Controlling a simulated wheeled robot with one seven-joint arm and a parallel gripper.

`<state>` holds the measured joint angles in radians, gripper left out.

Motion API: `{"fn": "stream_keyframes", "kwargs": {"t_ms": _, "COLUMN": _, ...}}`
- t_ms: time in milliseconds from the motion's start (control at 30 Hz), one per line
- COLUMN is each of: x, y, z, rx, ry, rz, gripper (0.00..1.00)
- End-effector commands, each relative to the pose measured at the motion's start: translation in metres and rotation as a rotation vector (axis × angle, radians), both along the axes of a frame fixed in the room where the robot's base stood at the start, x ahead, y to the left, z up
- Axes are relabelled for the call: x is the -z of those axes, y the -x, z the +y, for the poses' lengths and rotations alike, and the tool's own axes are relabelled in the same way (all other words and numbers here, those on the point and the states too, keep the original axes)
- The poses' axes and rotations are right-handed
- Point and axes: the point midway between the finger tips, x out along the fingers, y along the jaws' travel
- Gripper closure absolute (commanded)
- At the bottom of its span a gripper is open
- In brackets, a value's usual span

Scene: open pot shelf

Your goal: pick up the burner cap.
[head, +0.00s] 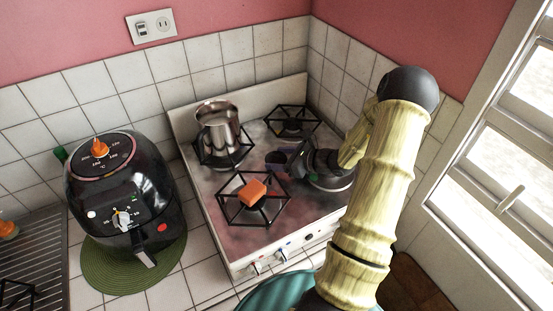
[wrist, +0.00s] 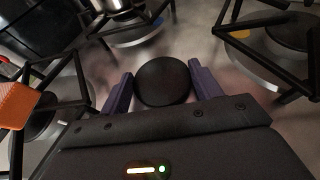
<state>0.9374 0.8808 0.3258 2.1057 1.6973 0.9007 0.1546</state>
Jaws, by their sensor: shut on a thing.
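The burner cap (wrist: 163,82) is a round black disc in the wrist view. It sits between the two purple fingers of my gripper (wrist: 163,88), which are shut on it at its left and right sides. In the head view my gripper (head: 279,160) is low over the middle of the stove top, and the cap is hard to make out there. I cannot tell whether the cap is touching the stove surface.
The stove (head: 212,211) has several black grates. A steel pot (head: 219,133) stands on the back left one, and an orange block (head: 254,192) lies on the front left one. A black air fryer (head: 124,205) stands left on a green mat (head: 97,270).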

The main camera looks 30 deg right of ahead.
Motion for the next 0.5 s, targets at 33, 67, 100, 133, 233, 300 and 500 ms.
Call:
{"fn": "stream_keyframes", "kwargs": {"t_ms": 33, "x": 0.0, "y": 0.0, "z": 0.0, "rx": 0.0, "ry": -0.001, "rz": -0.001, "gripper": 0.6}}
{"fn": "stream_keyframes", "kwargs": {"t_ms": 67, "x": 0.0, "y": 0.0, "z": 0.0, "rx": 0.0, "ry": 0.0, "rz": 0.0, "gripper": 0.6}}
{"fn": "stream_keyframes", "kwargs": {"t_ms": 100, "x": 0.0, "y": 0.0, "z": 0.0, "rx": 0.0, "ry": 0.001, "rz": -0.001, "gripper": 0.6}}
{"fn": "stream_keyframes", "kwargs": {"t_ms": 133, "x": -0.001, "y": 0.0, "z": 0.0, "rx": 0.0, "ry": 0.0, "rz": -0.001, "gripper": 0.6}}
{"fn": "stream_keyframes", "kwargs": {"t_ms": 233, "x": -0.004, "y": 0.0, "z": 0.0, "rx": 0.001, "ry": 0.0, "rz": -0.002, "gripper": 0.6}}
{"fn": "stream_keyframes", "kwargs": {"t_ms": 300, "x": -0.009, "y": 0.0, "z": -0.001, "rx": 0.0, "ry": 0.002, "rz": -0.003, "gripper": 0.6}}
{"fn": "stream_keyframes", "kwargs": {"t_ms": 500, "x": -0.036, "y": 0.0, "z": 0.0, "rx": -0.001, "ry": 0.005, "rz": -0.005, "gripper": 0.6}}
